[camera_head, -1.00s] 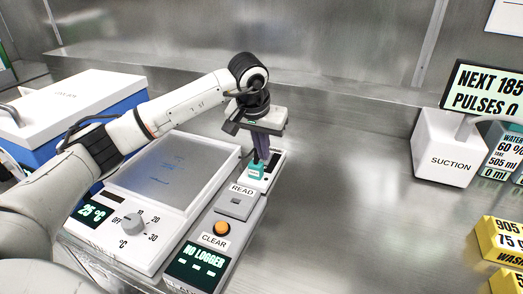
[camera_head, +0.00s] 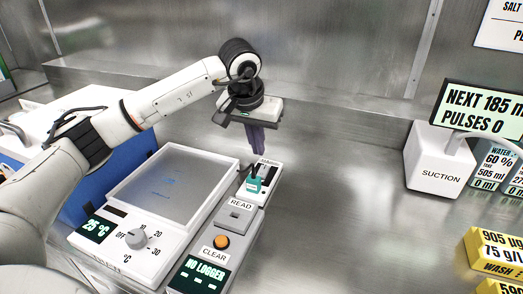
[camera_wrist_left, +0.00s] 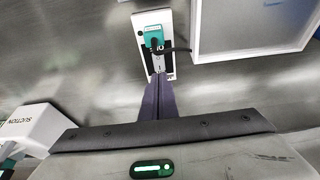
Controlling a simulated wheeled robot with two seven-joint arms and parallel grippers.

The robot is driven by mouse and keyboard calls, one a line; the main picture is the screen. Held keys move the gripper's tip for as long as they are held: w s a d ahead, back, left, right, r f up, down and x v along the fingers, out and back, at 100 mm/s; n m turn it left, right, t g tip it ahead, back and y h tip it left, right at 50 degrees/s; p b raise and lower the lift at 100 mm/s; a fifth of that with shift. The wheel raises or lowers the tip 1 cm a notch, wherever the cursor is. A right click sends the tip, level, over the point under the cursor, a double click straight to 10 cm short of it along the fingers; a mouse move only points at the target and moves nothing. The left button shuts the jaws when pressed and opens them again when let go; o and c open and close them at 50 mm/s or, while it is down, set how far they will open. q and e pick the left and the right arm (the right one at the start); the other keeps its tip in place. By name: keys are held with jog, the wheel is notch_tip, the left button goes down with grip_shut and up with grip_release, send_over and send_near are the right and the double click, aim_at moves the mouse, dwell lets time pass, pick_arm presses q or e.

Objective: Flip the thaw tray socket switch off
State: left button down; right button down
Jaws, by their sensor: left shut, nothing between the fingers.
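The socket (camera_head: 264,195) is a narrow white block right of the thaw tray (camera_head: 196,152), with a teal plug (camera_head: 253,184) in it and a dark switch area (camera_head: 271,172) at its far end. My left gripper (camera_head: 257,153) is shut and empty, its purple fingers pointing down just beyond the socket's far end. The left wrist view shows the shut fingertips (camera_wrist_left: 159,76) close to the socket's near edge, below the teal plug (camera_wrist_left: 153,38). The switch's position is too small to tell. My right gripper is not in view.
The tray's base has a knob (camera_head: 137,238) and a 25 °C display. A logger reader with READ and CLEAR buttons (camera_head: 221,242) stands in front of the socket. A suction unit (camera_head: 437,160) and yellow boxes (camera_head: 497,250) are at the right. The steel bench between is clear.

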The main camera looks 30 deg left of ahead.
pick_arm(q)
jog(key=s+r, duration=0.2)
jog(key=r, duration=0.1)
jog(key=s+r, duration=0.1)
jog(key=r, duration=0.1)
jog(key=shift+s+d+r, duration=0.15)
jog(key=shift+s+d, duration=0.1)
jog(key=shift+d, duration=0.15)
